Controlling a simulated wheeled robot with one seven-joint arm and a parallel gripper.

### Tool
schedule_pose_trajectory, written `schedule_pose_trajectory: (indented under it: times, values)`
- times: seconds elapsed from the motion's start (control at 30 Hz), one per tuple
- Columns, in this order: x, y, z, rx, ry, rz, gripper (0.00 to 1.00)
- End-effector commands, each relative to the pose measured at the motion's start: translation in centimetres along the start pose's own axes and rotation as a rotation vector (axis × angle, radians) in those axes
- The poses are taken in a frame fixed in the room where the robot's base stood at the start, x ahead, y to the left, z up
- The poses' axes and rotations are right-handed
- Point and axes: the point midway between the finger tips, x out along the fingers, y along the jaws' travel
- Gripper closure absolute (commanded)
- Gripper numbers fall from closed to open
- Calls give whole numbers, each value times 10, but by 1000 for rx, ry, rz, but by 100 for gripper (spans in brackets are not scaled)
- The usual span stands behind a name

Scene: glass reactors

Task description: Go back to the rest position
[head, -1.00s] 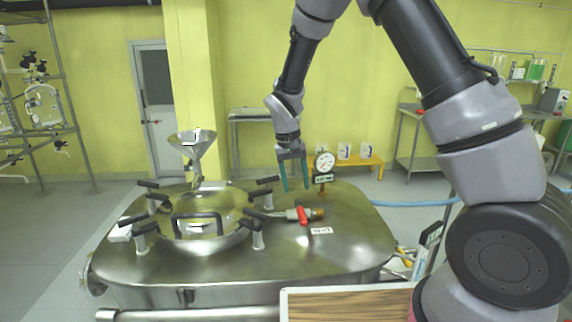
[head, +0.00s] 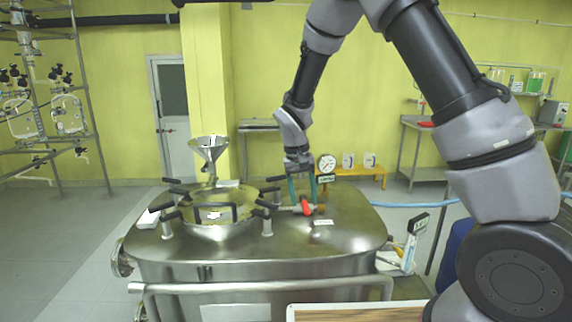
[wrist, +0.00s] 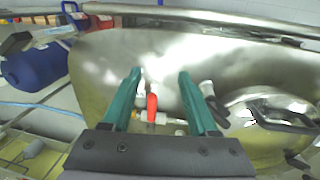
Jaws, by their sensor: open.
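My gripper (head: 301,188) is open and empty, with its two green fingers pointing down over the top of the steel reactor (head: 345,235). In the wrist view the fingers (wrist: 160,90) stand apart, with the red valve handle (wrist: 152,107) showing between them. In the head view the red handle (head: 307,208) lies just below the fingertips. I cannot tell whether the fingers touch it. My arm reaches over from the right.
A funnel (head: 208,150) and a round clamped lid (head: 213,213) are left of my gripper. A pressure gauge (head: 326,164) stands close on its right. A steel rail (head: 260,287) runs along the reactor's front. A wooden-topped surface (head: 360,313) is at the bottom.

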Motion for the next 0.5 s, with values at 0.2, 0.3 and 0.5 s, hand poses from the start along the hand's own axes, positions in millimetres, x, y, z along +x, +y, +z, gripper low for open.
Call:
schedule_pose_trajectory:
  times: [0.2,0.3,0.5]
  values:
    - [-21,14,0,31,14,-36,40]
    - [-32,22,1,45,21,-55,40]
    - [-64,45,6,87,45,-109,40]
